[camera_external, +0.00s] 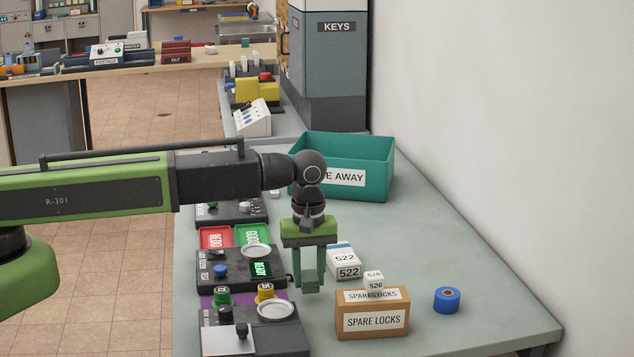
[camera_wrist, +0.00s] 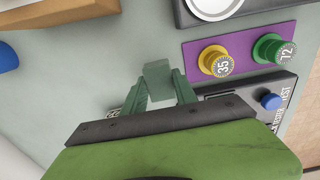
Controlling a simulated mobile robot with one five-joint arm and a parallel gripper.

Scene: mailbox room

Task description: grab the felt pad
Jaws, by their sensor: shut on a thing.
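My gripper (camera_external: 308,288) points straight down over the grey-green table, right of the black devices. It is shut on a small grey-green block, which I take to be the felt pad (camera_external: 309,272).
A cardboard SPARE LOCKS box (camera_external: 373,323) and white 522 block (camera_external: 344,262) stand to the right, with a blue roll (camera_external: 446,299) beyond. A teal bin (camera_external: 380,155) stands behind. Yellow (camera_external: 265,292) and green (camera_external: 222,296) knobs are at left.

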